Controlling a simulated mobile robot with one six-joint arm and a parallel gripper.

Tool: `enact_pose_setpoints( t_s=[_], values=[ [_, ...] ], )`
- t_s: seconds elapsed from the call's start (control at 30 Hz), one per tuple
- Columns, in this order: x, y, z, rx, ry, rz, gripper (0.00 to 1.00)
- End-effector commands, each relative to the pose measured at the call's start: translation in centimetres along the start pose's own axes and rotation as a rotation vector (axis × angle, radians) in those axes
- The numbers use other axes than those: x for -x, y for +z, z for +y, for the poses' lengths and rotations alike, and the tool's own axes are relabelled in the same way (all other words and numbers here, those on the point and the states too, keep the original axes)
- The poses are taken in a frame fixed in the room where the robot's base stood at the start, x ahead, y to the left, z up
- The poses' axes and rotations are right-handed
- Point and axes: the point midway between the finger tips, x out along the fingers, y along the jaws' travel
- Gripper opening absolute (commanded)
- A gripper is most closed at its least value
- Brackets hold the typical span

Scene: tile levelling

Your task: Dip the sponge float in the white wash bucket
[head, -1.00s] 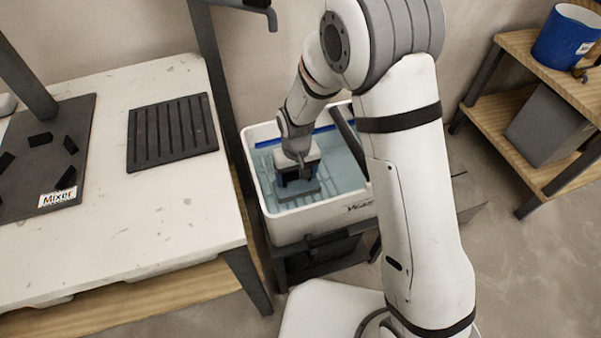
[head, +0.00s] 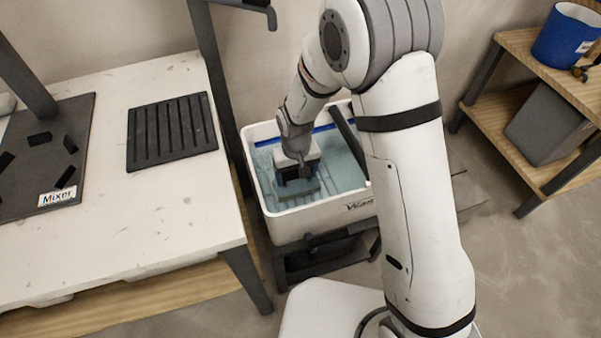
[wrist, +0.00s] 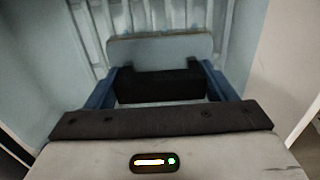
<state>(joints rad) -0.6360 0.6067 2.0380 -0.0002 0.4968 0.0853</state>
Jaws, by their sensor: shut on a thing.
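The white wash bucket (head: 290,228) is a rectangular tub holding pale blue water, with a ribbed face inside. My gripper (head: 296,183) is inside the tub, pointing down. It is shut on the sponge float, whose grey-blue pad (head: 303,193) shows below the jaws at about the water. In the wrist view the float's pad (wrist: 160,47) lies beyond a dark block (wrist: 158,86) between my two blue fingers. The float's underside is hidden, so I cannot tell how deep it sits.
A white table with a slotted black mat (head: 172,132) and a Mixer plate (head: 60,150) stands at left. A dark post (head: 222,90) rises beside the tub. A wooden shelf (head: 545,60) with a blue bucket (head: 567,38) is at right.

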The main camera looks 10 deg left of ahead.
Motion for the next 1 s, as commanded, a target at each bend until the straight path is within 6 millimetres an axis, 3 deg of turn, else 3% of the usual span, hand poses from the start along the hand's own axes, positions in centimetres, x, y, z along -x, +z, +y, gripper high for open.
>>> enact_pose_setpoints(
  t_s=[0.37,1.0],
  values=[
    [0.4,0.0,0.0,0.0,0.0,0.001,0.48],
    [6.9,0.0,0.0,0.0,0.0,0.001,0.48]
  ],
)
